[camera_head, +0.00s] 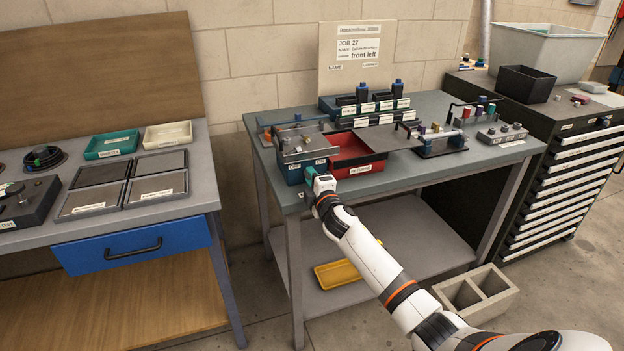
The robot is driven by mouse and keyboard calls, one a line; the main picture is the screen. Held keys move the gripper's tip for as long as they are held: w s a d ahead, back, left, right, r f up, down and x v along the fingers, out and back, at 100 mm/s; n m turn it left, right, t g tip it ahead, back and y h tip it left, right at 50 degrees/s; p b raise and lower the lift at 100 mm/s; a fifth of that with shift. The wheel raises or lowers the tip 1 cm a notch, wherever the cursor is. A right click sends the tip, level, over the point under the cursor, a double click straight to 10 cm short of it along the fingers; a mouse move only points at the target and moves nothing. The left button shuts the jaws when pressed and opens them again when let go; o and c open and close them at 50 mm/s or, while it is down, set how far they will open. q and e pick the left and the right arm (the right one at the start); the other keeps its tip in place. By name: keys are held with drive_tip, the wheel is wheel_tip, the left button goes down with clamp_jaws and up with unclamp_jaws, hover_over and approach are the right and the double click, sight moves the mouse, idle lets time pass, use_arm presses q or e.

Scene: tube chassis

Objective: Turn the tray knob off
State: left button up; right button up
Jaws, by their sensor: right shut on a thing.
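A tray unit stands on the front left of the grey workbench (440,112). It has a blue box (292,176) with small white labels on its front and a red tray (362,167) beside it. My right gripper (314,177) is at the front of the blue box, near its right end. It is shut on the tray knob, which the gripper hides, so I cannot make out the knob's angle. The label text is too small to read surely. My left gripper is not in view.
Racks with labelled blocks (372,106) and small fixtures (440,145) stand farther back and right on the bench. A yellow tray (337,274) lies on the lower shelf. A bench with a blue drawer (133,250) is at left, a black drawer cabinet (560,160) at right.

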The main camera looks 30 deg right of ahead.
drive_tip(key=o, duration=1)
drive_tip(key=shift+s, duration=0.1)
drive_tip(key=v, duration=1.2)
drive_tip(key=shift+a, duration=0.1)
